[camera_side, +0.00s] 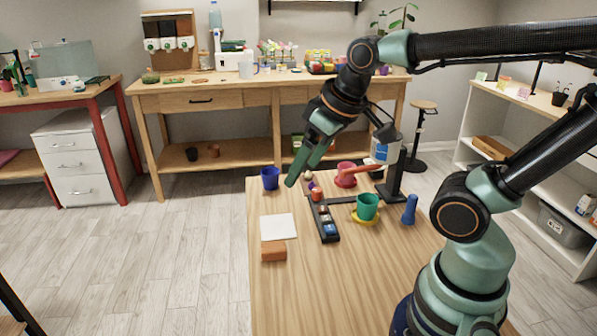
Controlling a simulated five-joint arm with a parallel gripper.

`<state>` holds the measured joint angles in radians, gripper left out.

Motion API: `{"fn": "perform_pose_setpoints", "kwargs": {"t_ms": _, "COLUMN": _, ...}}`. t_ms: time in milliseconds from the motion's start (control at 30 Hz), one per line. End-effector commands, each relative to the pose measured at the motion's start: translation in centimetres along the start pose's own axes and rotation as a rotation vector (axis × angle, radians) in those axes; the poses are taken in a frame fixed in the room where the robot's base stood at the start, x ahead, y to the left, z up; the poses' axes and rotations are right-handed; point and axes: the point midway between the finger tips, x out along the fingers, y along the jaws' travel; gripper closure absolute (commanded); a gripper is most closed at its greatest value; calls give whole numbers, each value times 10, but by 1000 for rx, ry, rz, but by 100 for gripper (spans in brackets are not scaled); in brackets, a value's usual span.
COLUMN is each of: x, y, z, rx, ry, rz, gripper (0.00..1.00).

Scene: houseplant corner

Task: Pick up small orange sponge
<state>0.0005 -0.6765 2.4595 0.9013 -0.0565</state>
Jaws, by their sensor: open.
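The small orange sponge (273,251) lies on the wooden table near its left edge, just in front of a white square sheet (278,227). It looks like a small flat block. My gripper (291,183) hangs above the far part of the table, pointing down and to the left. It is open and holds nothing that I can see. It is apart from the sponge, which lies nearer the camera and a little to the left. Nothing hides the sponge.
A dark tray (331,239) with several small items stands right of the sheet. A blue pot (270,178), a red pot (345,176), a green pot (367,206) on a yellow saucer and a blue bottle-like object (409,210) stand farther back. The table's front is clear.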

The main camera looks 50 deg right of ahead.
Motion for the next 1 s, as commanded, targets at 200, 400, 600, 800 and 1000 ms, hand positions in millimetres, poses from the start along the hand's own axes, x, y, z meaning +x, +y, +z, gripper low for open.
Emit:
{"fn": "perform_pose_setpoints", "kwargs": {"t_ms": 200, "x": 30, "y": 2, "z": -19, "rx": -193, "ry": -131, "rz": -19, "gripper": 15}}
{"fn": "perform_pose_setpoints", "kwargs": {"t_ms": 400, "x": 69, "y": 4, "z": -33, "rx": -388, "ry": -249, "rz": -62, "gripper": 15}}
{"fn": "perform_pose_setpoints", "kwargs": {"t_ms": 600, "x": 114, "y": 6, "z": -38, "rx": -570, "ry": -353, "rz": -126, "gripper": 15}}
{"fn": "perform_pose_setpoints", "kwargs": {"t_ms": 800, "x": 147, "y": 7, "z": -36, "rx": -687, "ry": -414, "rz": -177, "gripper": 15}}
{"fn": "perform_pose_setpoints", "kwargs": {"t_ms": 1000, "x": 163, "y": 6, "z": -31, "rx": -719, "ry": -430, "rz": -193, "gripper": 15}}
